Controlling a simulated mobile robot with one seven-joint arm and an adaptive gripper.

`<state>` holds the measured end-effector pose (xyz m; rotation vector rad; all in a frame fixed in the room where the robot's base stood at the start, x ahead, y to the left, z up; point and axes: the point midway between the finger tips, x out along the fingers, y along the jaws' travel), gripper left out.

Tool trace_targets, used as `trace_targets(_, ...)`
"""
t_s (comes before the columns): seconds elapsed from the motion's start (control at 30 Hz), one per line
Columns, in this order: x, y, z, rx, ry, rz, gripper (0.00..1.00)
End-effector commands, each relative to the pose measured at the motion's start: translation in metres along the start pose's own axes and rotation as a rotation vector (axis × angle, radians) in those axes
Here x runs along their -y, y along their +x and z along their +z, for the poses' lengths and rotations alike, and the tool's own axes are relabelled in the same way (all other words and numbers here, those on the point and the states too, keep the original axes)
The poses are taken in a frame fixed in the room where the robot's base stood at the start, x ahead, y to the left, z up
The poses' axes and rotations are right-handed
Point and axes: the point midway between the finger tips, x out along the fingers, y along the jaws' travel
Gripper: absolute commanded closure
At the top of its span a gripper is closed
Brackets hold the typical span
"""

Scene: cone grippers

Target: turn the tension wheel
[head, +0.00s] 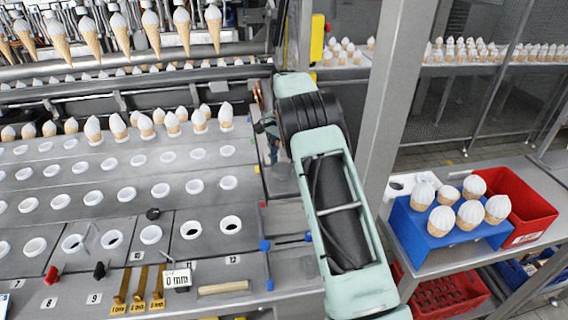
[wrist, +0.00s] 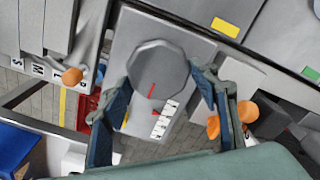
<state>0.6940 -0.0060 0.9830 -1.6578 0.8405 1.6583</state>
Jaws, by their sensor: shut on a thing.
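The tension wheel (wrist: 158,70) is a grey, many-sided knob with a red mark on its face, seen in the wrist view. It sits on a grey panel, with a white scale strip (wrist: 165,118) just below it. My gripper (wrist: 165,82) has one finger on each side of the wheel and is shut on its rim. In the head view my gripper (head: 267,125) is at the right end of the machine, partly behind my arm. The wheel cannot be made out there.
Levers with orange knobs (wrist: 72,76) flank the panel in the wrist view. In the head view, a grey post (head: 398,90) stands close right of my arm.

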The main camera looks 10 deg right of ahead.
Motion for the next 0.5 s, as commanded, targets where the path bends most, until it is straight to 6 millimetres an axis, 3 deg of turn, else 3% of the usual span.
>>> trace_targets(0.5,0.0035,-0.0019,0.0003,-0.001,-0.469,-0.001,0.69)
